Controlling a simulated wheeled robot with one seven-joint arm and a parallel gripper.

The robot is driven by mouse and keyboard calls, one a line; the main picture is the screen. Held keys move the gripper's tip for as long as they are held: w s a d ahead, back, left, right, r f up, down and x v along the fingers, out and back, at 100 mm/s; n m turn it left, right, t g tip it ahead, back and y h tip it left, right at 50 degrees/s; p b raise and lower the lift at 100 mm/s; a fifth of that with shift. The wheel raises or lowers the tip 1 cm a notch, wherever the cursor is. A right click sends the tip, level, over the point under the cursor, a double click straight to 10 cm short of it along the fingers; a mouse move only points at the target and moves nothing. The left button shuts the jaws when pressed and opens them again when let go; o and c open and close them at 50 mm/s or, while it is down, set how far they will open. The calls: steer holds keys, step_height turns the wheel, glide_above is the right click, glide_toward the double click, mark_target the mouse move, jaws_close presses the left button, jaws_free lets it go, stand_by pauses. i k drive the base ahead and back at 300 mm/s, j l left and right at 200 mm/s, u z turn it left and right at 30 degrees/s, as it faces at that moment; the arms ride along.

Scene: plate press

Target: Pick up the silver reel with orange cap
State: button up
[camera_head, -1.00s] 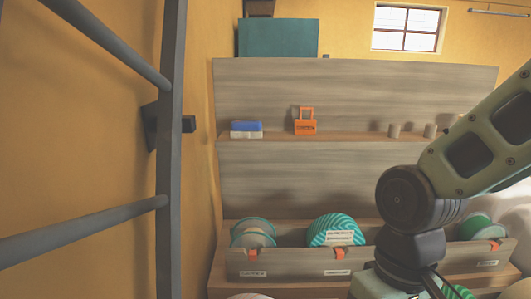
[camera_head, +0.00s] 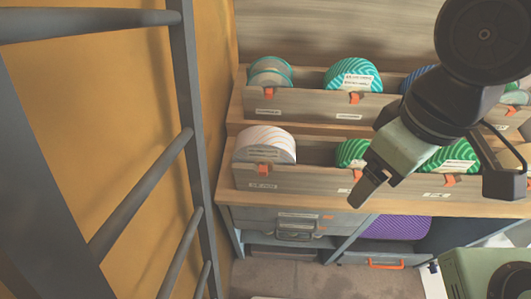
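I cannot make out a silver reel with an orange cap in the current head view. My gripper (camera_head: 370,190) hangs at centre right, its dark fingers pointing down and left in front of the lower bin row. The fingers overlap from this angle, so their opening cannot be judged. No object shows between them. My arm hides part of the bins at the right.
A white roll with faint stripes (camera_head: 265,144) sits in the lower wooden bin row (camera_head: 305,182). A teal striped roll (camera_head: 353,75) sits in the upper row. Below are drawers (camera_head: 295,228) and a purple item (camera_head: 398,227). A grey ladder (camera_head: 187,110) stands at left.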

mark_target(264, 146)
steer(key=l+u, duration=0.65)
steer(key=u, duration=0.15)
steer(key=k+l+u, duration=0.15)
steer(key=u, duration=0.25)
steer(key=l, duration=0.1)
